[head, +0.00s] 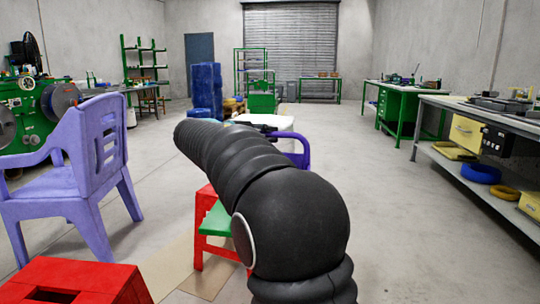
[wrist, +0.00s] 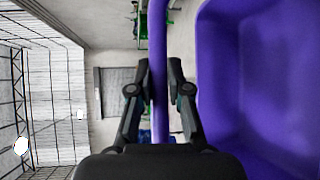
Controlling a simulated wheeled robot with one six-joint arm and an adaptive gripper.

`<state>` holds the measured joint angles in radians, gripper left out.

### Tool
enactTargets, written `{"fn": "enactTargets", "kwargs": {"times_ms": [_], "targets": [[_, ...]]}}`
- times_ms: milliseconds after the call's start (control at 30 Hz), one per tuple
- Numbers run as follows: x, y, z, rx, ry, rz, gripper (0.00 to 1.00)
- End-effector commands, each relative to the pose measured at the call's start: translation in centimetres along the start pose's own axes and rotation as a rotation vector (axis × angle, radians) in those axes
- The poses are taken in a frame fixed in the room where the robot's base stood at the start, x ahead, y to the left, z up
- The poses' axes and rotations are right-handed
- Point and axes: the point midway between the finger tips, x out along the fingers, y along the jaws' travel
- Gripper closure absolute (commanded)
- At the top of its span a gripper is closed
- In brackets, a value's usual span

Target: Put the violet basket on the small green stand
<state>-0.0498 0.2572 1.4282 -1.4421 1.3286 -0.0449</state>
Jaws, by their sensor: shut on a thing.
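My gripper (wrist: 157,92) is shut on the handle of the violet basket (wrist: 265,85). In the wrist view the handle runs up between the two fingers, and the basket's hollow body fills the right side. In the head view only a violet curved part of the basket (head: 300,150) shows beyond my arm, which hides the rest. A small green surface (head: 217,222), which looks like the green stand, shows at lower middle, with red parts beside it and my black arm covering its right side. The basket is apart from it in the picture, but their distance is hard to tell.
A violet chair (head: 85,165) stands at left and a red stool (head: 75,282) at lower left. A white surface (head: 275,122) lies behind my arm's end. A grey workbench (head: 480,110) lines the right. The floor between my arm and that bench is clear.

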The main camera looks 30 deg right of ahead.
Motion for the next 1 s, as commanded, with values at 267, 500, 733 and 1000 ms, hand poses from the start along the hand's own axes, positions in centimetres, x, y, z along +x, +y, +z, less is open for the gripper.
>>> {"fn": "enactTargets", "kwargs": {"times_ms": [267, 500, 733, 1000], "targets": [[2.4, -1.0, -1.7, 0.002, 0.0, 0.001, 1.0], [2.8, -3.5, -2.0, 0.0, 0.001, 0.0, 1.0], [3.0, -4.9, -2.2, 0.002, 0.002, 0.001, 1.0], [3.0, -5.2, -2.2, 0.001, 0.001, 0.0, 0.78]]}}
